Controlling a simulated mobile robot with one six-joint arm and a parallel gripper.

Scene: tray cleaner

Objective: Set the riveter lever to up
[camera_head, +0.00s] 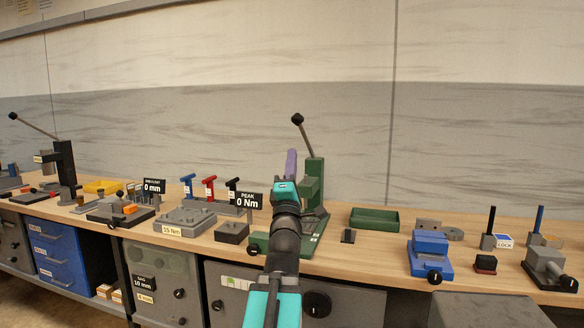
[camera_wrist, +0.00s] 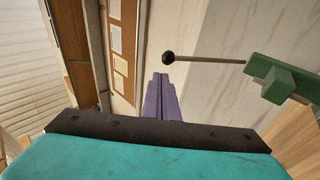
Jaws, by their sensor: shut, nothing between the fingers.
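A green hand press (camera_head: 314,180), apparently the riveter, stands on the bench just behind my gripper. Its lever (camera_head: 306,136) slants up and to the left from the column top and ends in a black knob (camera_head: 297,119). My gripper (camera_head: 291,153) is shut and empty, with purple fingers pointing up in front of the press, partly hiding it. In the wrist view the closed fingers (camera_wrist: 161,76) point toward the knob (camera_wrist: 168,58), with the lever rod (camera_wrist: 210,60) running right to the green column (camera_wrist: 280,80). I cannot tell whether fingers and knob touch.
A black press (camera_head: 64,168) with a similar knobbed lever stands far left. The torque tester (camera_head: 186,214) with its display (camera_head: 249,200) is left of my arm. A green tray (camera_head: 374,219) and a blue vise (camera_head: 430,254) are to the right. The wall rises behind the bench.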

